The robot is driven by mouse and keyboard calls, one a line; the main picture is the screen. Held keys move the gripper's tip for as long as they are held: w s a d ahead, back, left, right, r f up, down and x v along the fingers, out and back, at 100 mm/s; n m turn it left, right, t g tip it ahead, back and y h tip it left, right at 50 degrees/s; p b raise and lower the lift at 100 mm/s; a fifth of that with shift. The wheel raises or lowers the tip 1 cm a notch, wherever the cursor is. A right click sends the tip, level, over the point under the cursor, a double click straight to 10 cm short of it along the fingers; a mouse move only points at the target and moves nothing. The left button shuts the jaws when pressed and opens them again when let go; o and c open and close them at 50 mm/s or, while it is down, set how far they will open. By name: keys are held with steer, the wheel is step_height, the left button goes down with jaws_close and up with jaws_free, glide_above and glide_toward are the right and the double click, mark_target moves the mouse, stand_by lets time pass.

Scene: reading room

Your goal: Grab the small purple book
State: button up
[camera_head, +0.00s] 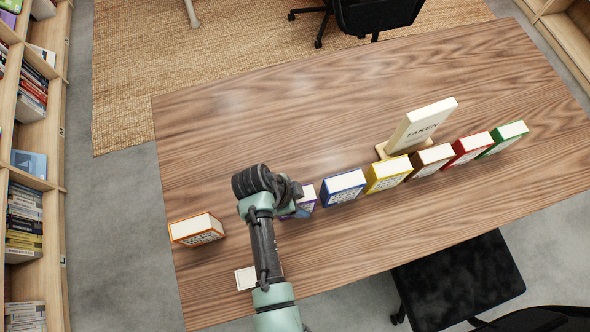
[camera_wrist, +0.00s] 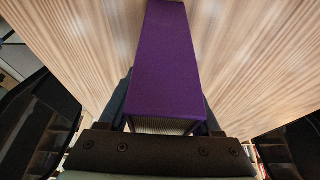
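The small purple book (camera_head: 305,201) stands upright on the wooden table, partly hidden behind my gripper (camera_head: 278,190) in the head view. In the wrist view the plain purple face of the book (camera_wrist: 168,60) fills the middle, with its pale page edges at the lower end. Dark finger parts of my gripper (camera_wrist: 166,122) lie close along both sides of the book. The fingers are around it, but I cannot tell whether they press on it. The fingertips are hidden in the head view.
A blue book (camera_head: 343,187) stands just right of the purple one, then yellow (camera_head: 387,174), brown, red and green books. An orange book (camera_head: 196,229) stands left. The far left of the table (camera_head: 215,130) is clear.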

jaws_close()
